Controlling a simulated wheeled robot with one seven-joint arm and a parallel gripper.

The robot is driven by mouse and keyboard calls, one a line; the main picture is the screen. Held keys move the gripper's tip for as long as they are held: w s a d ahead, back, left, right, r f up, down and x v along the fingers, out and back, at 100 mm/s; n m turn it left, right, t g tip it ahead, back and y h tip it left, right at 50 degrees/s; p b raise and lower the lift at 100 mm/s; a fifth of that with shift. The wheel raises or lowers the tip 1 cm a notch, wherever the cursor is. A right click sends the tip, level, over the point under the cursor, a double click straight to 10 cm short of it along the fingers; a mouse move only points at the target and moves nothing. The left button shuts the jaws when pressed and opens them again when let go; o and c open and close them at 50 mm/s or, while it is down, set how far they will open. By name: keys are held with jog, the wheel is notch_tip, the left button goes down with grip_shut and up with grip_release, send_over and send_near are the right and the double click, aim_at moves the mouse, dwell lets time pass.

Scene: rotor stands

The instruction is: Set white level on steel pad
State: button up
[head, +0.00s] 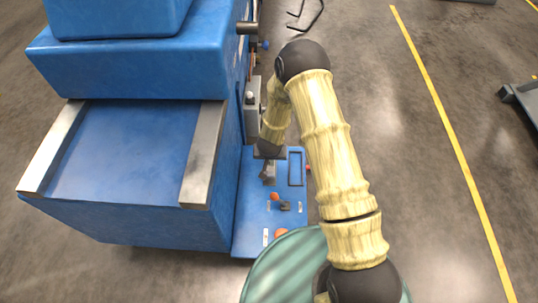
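My gripper (268,174) points down over the right-hand part of a blue ledge, small and partly hidden by my wrist. I cannot tell whether its fingers are open or shut, or whether they hold anything. No white level can be made out for certain; a small white strip (266,237) and other tiny pale marks show on the ledge. I cannot tell which surface is the steel pad. Two bare steel strips, a left one (52,150) and a right one (203,155), lie along the blue machine top.
The blue ledge (249,220) carries small orange pieces (281,233), a dark block (285,206) and a rectangular outline (296,168). A tall blue machine body (140,70) stands behind the strips. The grey floor at right is open, crossed by a yellow line (440,110).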

jog(key=shift+d, duration=0.1)
jog(key=shift+a+p, duration=0.25)
jog(key=shift+p, duration=0.05)
dwell(0.4)
jog(key=shift+d+f+b, duration=0.15)
jog(key=shift+f+b, duration=0.4)
jog(key=shift+f, duration=0.45)
jog(key=shift+f, duration=1)
dwell(2.3)
jog(key=o, duration=1.2)
jog(key=shift+r+p, duration=5.9)
jog(key=shift+r, duration=0.6)
